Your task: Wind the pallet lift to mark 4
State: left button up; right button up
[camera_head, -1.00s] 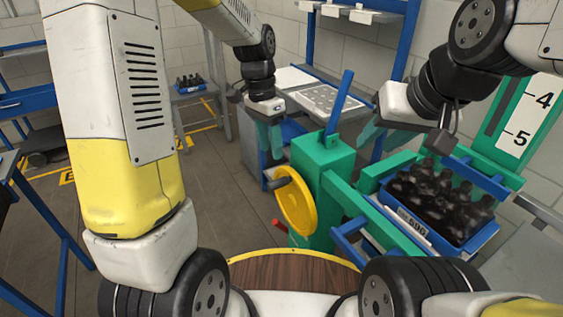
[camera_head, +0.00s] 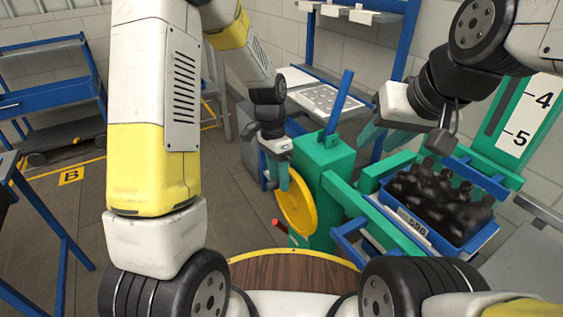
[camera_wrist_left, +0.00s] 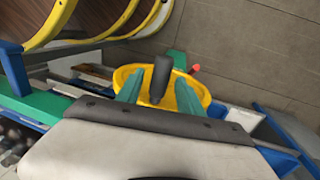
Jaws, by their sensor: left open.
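The green pallet lift (camera_head: 325,165) has a yellow handwheel (camera_head: 297,208) on its left side. A black grip (camera_wrist_left: 161,78) sticks out from the wheel in the left wrist view. My left gripper (camera_head: 283,182) is at the wheel, open, with its teal fingers on either side of the grip; whether they touch it I cannot tell. A white scale (camera_head: 528,118) shows marks 4 and 5.
A red knob (camera_head: 278,226) is low beside the wheel. A blue lever (camera_head: 340,100) stands up from the lift post. A bench with a white perforated tray (camera_head: 325,98) is behind. Open floor (camera_head: 235,215) lies to the left of the wheel.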

pick_arm(q)
grip_shut()
dwell(1.4)
